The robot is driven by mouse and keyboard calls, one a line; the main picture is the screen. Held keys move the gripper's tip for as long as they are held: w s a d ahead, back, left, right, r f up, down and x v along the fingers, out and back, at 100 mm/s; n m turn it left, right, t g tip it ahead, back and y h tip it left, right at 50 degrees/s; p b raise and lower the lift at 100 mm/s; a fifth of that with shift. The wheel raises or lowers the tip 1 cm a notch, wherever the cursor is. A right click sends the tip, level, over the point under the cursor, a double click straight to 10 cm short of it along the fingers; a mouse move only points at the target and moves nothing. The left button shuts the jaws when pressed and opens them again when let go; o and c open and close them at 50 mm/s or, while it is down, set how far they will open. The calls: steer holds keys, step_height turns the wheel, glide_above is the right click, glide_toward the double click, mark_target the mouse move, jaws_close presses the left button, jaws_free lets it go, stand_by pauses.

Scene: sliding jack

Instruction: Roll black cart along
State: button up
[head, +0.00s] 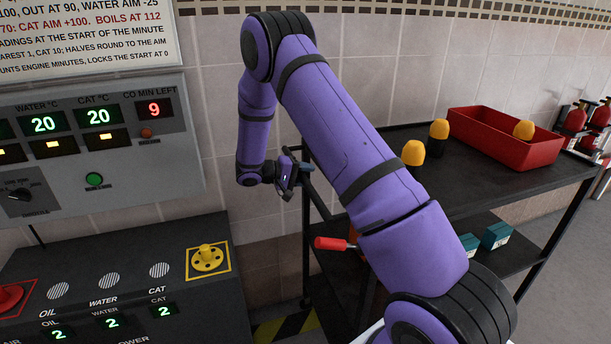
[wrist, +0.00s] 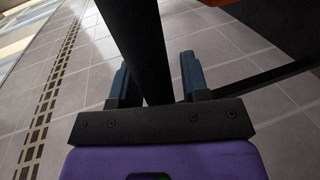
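The black cart (head: 478,182) stands at right against the tiled wall, with a top shelf, a lower shelf and dark posts. My gripper (head: 306,173) is at the cart's near left end, by its black handle bar (head: 317,201). In the wrist view a black bar (wrist: 147,45) runs between the two blue fingers of my gripper (wrist: 160,78). The fingers stand apart, with a narrow gap at the right of the bar; contact on the left is unclear. My purple arm hides part of the cart in the head view.
The cart carries a red tray (head: 500,140), yellow-and-black items (head: 413,154) and teal boxes (head: 497,235). A red-handled object (head: 331,243) is at its left end. A control console (head: 110,270) stands left, with a striped floor marking (head: 287,327) beside it. Floor (head: 570,235) is clear at right.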

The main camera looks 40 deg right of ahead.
jaws_close()
steer(key=shift+d, duration=0.1)
glide_toward(401, 151)
steer(key=x, duration=0.6)
steer(key=s+x, duration=0.1)
steer(key=x, duration=1.2)
steer(key=shift+s+r, duration=0.35)
steer(key=shift+s, duration=0.05)
steer(key=shift+o, duration=1.3)
jaws_free()
steer(key=shift+w, duration=0.1)
steer(key=v, duration=1.1)
